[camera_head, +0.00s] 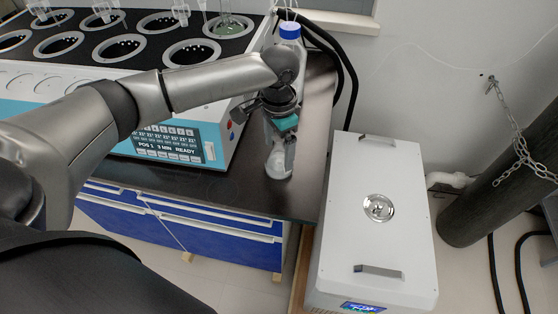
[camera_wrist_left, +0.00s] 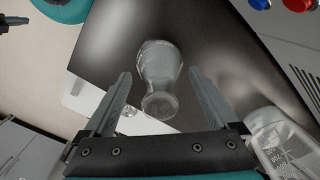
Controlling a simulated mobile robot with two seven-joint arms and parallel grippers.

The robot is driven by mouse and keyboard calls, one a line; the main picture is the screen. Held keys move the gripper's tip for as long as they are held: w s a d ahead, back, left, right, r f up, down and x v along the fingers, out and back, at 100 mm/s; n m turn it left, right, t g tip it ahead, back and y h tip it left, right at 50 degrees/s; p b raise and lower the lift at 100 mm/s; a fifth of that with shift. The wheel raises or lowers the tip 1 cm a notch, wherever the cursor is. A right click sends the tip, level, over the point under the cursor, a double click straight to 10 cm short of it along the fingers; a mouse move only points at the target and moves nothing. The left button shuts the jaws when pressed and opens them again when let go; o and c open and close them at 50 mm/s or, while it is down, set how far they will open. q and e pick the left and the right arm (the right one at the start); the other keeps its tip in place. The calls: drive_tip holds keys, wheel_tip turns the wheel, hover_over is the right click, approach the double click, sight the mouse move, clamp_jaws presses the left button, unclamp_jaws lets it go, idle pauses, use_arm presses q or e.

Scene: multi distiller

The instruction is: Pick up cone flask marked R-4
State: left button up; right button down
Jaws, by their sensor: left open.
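A clear glass flask (camera_wrist_left: 161,62) stands on the dark bench top, its rim towards the camera in the left wrist view. In the head view the flask (camera_head: 277,166) shows near the bench's right front corner, partly hidden by my gripper. No R-4 mark is readable on it. My left gripper (camera_head: 283,140) is above the flask. In the left wrist view its two fingers (camera_wrist_left: 161,74) are apart, one on each side of the flask in the picture, with visible gaps.
A blue-capped bottle (camera_head: 290,42) stands behind my gripper; a graduated clear bottle (camera_wrist_left: 278,140) shows close by in the wrist view. The multi-position heater (camera_head: 222,137) is to the left. A white cabinet (camera_head: 375,240) stands right of the dark bench (camera_head: 225,192).

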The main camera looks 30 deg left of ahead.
use_arm(q)
clamp_jaws()
idle(0.8)
